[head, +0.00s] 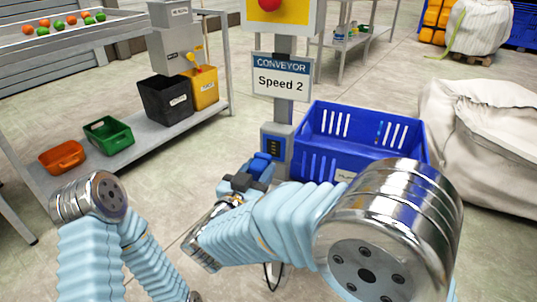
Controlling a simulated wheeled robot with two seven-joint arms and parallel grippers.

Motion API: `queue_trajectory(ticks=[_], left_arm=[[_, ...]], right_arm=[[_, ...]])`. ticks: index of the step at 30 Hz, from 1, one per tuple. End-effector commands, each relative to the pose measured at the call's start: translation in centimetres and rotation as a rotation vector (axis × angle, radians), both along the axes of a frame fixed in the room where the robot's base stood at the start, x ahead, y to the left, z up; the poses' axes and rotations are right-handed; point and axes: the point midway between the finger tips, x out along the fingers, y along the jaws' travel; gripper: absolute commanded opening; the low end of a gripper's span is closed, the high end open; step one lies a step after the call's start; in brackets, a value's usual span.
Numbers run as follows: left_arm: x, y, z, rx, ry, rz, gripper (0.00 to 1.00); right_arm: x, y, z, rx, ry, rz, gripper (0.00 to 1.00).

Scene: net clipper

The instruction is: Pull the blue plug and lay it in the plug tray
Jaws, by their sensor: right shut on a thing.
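The blue plug (260,160) shows at the lower left edge of the grey socket box (277,141) on the conveyor post. My right gripper (252,176) is shut on the plug, reaching in from the lower right. I cannot tell from this view whether the plug is still seated in the box or just clear of it. A blue slatted crate (312,127) stands right of the post; its partly covered label seems to start with "PLU", so it may be the plug tray. My left arm folds down at the lower left, and its gripper is out of the picture.
A sign (282,78) reading "Speed 2" and a panel with a red button (269,4) are on the post. A bench (140,142) at left holds orange, green, black and yellow bins. A white sack (480,125) is at right. Open floor lies between bench and post.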

Motion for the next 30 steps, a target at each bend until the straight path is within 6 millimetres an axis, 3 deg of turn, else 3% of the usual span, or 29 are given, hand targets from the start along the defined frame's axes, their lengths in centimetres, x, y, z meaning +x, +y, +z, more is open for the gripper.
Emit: queue_trajectory(ticks=[14, 30], left_arm=[[0.0, 0.0, 0.0, 0.000, 0.000, 0.000, 0.43], [0.0, 0.0, 0.4, 0.000, 0.000, 0.000, 0.43]], right_arm=[[-0.2, 0.1, 0.0, 0.000, -0.001, 0.000, 0.00], [1.1, -0.5, 0.0, 0.000, -0.001, 0.000, 0.00]])
